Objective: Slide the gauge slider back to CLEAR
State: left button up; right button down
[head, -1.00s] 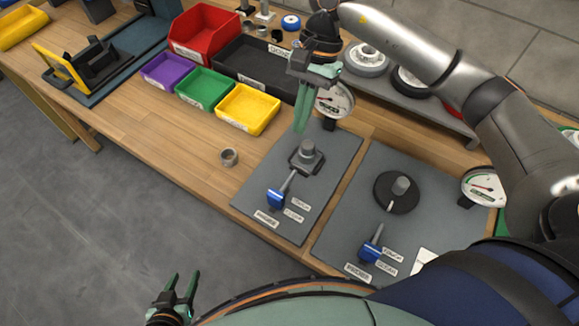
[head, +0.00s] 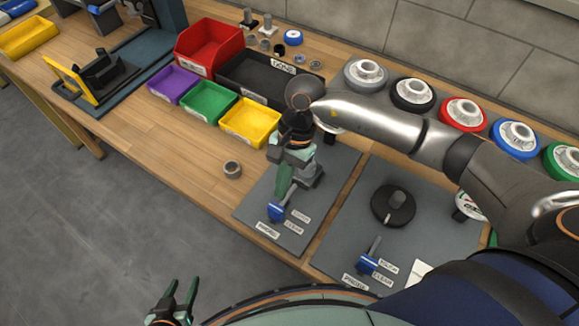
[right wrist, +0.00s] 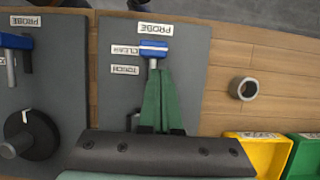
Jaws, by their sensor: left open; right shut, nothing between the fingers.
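The blue gauge slider (head: 277,212) sits at the near end of its rod on the left grey board (head: 256,203). In the right wrist view the slider (right wrist: 154,48) is level with the CLEAR label (right wrist: 125,50), above the TOUCH label (right wrist: 125,70). My right gripper (head: 283,194) is shut and empty, its green fingertips (right wrist: 158,72) pointing at the slider over the rod. I cannot tell whether they touch it. The gauge dial of this board is mostly hidden behind my right arm. My left gripper (head: 179,290) is open and empty, off the table's front.
A second board (head: 340,225) on the right carries a similar blue slider (head: 368,264) and a black disc (head: 393,205). A grey ring (head: 232,169) lies left of the first board. Yellow (head: 250,122), green (head: 208,103) and purple (head: 171,85) bins stand behind.

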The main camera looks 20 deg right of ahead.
jog(key=shift+s+a, duration=0.15)
jog(key=shift+s+a+f+b, duration=0.2)
jog(key=shift+s+a+b, duration=0.4)
jog(key=shift+b, duration=0.25)
jog(key=shift+s+a+r, duration=0.1)
jog(key=shift+a, duration=0.1)
jog(key=b+v, duration=0.1)
jog(key=v, duration=1.2)
jog(key=shift+w+d, duration=0.25)
jog(key=shift+d, duration=0.05)
jog(key=shift+s, duration=0.1)
